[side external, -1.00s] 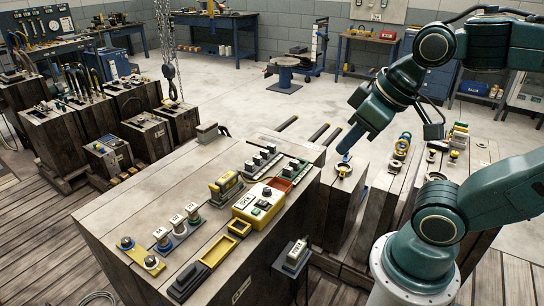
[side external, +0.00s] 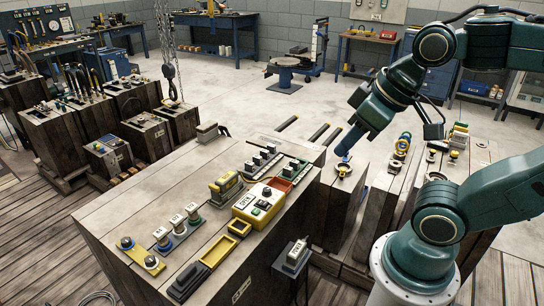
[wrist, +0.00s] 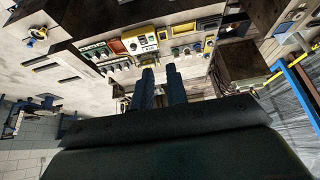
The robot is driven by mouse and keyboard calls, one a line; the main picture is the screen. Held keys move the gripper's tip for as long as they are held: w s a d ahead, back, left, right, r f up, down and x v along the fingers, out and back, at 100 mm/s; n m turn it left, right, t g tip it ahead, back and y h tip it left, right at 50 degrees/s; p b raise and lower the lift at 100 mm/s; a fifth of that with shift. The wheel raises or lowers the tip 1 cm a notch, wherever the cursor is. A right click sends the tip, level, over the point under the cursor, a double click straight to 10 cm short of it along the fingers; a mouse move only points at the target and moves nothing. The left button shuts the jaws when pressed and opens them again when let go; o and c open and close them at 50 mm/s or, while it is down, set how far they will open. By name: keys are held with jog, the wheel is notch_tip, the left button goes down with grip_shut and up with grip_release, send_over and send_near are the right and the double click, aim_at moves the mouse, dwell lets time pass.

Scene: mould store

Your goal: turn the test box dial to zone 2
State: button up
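The test box, a yellow box with a pale face, a dark round dial and small buttons (side external: 257,208), sits on the right part of the large wooden block. It also shows in the wrist view (wrist: 140,41) beyond my fingers. The dial's pointer and zone marks are too small to read. My gripper (side external: 344,157) is to the right of the box and apart from it, pointing down to the left above a neighbouring block. In the wrist view, my two blue fingers (wrist: 159,74) stand apart with nothing clearly held between them.
A hook (side external: 172,88) hangs behind the block. Open floor (side external: 260,110) lies beyond.

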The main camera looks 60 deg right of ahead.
jog(key=o, duration=0.6)
jog(key=shift+w+r, duration=0.1)
jog(key=shift+w, duration=0.2)
jog(key=n+g, duration=0.3)
jog(key=g, duration=0.3)
send_over(267, 189)
notch_tip(267, 189, down, 18)
jog(key=shift+d, duration=0.2)
jog(key=f, duration=1.3)
jog(key=shift+a+f, duration=0.2)
jog(key=shift+f, duration=0.2)
